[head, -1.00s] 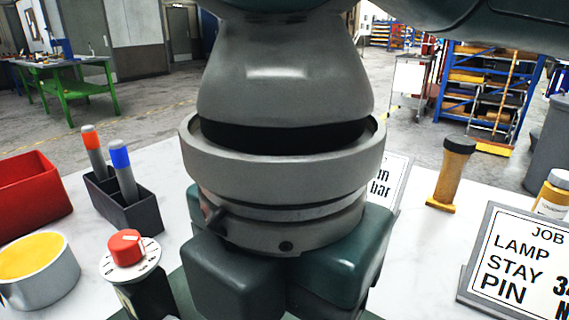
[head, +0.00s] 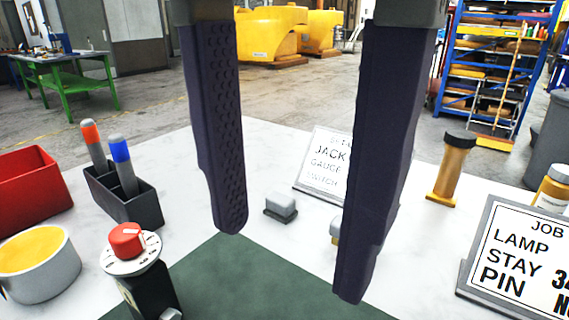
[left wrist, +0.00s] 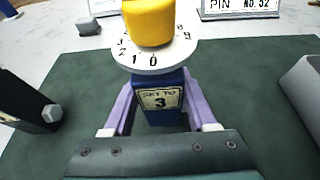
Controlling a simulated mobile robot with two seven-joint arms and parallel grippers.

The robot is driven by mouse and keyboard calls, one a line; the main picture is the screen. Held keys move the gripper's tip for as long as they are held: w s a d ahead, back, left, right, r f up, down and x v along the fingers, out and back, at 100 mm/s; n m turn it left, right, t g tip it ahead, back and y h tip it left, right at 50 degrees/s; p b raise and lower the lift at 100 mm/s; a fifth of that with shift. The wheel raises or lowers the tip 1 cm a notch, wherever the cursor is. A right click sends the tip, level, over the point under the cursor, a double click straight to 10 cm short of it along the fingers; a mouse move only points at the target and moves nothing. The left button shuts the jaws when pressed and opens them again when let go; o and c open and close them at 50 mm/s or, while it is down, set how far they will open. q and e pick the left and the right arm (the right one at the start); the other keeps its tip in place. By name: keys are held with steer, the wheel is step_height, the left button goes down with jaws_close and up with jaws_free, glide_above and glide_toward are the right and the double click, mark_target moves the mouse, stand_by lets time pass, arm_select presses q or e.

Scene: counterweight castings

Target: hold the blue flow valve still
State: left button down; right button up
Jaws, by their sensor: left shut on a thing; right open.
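In the left wrist view, the blue flow valve (left wrist: 165,112) stands upright on the green mat, with a yellow knob (left wrist: 149,22) above a white numbered dial (left wrist: 153,62). Its label reads "SET TO 3". The knob's pointer is not readable. My left gripper (left wrist: 161,92) has its purple fingers on both sides of the blue body and is shut on it. In the head view, my right gripper (head: 292,265) is open and empty, its dark fingers hanging large in front of the camera over the mat. The blue valve does not show in the head view.
A black valve with a red knob (head: 127,240) stands at the mat's left edge (head: 215,262). Left of it are a tin of yellow stuff (head: 42,285), a pen holder (head: 142,205) and a red bin (head: 28,190). A job sign (head: 520,262) stands at right.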

steer(key=shift+r, duration=0.5)
arm_select(q)
steer(key=shift+c, duration=0.6)
jaws_free()
